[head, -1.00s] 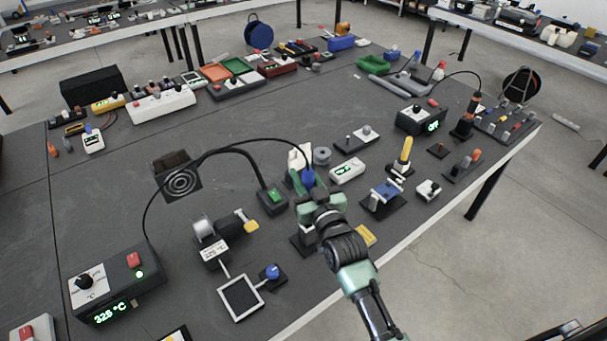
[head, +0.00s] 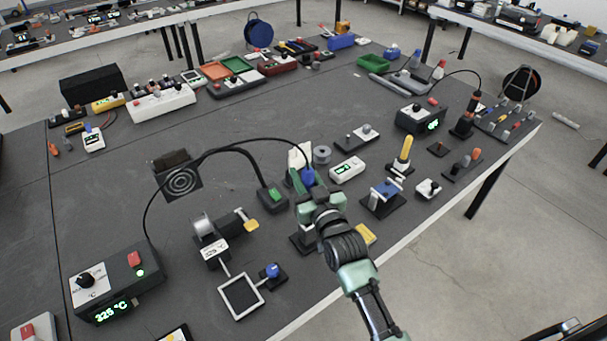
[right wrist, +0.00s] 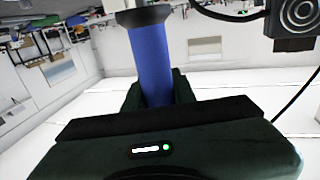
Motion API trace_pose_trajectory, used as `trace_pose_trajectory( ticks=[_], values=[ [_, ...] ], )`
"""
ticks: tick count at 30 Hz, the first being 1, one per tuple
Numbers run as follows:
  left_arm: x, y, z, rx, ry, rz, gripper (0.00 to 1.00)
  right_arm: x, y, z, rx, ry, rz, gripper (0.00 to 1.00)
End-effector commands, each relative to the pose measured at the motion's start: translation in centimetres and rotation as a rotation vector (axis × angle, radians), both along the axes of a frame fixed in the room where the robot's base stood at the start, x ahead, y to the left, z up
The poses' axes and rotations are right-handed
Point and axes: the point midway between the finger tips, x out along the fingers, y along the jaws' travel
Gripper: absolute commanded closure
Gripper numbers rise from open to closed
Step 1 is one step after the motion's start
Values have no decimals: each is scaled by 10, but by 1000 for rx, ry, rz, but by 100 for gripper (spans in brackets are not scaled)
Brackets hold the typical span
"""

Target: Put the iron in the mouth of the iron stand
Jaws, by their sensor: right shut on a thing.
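The iron has a blue handle (head: 308,177) with a black cable at its upper end. My right gripper (head: 309,185) is shut on this handle. In the right wrist view the blue handle (right wrist: 151,62) stands between the jaws, with a dark collar and a pale part beyond it. The iron's tip is hidden in the head view. A dark stand base (head: 303,243), apparently the iron stand, lies just below and left of my right gripper, with a yellow pad (head: 366,236) to its right. My gripper hides the stand's mouth, so I cannot tell whether the tip is in it. My left gripper is out of view.
A heating station (head: 118,287) with a green display is at lower left; its cable arcs over the table. The table's front edge is near.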

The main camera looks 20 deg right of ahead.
Motion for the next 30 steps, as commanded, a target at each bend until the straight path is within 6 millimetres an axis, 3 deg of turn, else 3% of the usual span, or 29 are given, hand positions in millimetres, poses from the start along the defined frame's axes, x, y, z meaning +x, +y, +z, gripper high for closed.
trace_pose_trajectory(
  ticks=[30],
  values=[
    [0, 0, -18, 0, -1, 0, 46, 0, 0, -25, 0, -1, 0, 100]
  ],
)
